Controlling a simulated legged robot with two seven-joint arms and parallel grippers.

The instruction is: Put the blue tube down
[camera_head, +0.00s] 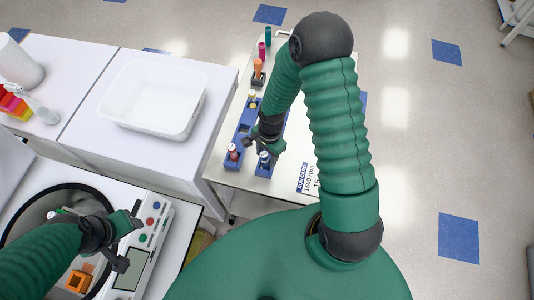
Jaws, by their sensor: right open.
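A tube with a pale top and blue body, likely the blue tube (264,157), stands in the near end of a blue rack (264,171) on the white table. My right gripper (264,148) is open just over and behind it, its fingers to either side; whether they touch it I cannot tell. My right arm hides part of the rack. My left gripper (129,243) is open and empty at the right edge of the round centrifuge opening, beside its control panel.
A second blue rack (240,128) holds a dark red tube (232,151) and a yellow-topped tube (252,99). Orange, pink and teal tubes stand farther back. A white tray (152,98) sits on the left bench. A label card (304,178) lies right of the racks.

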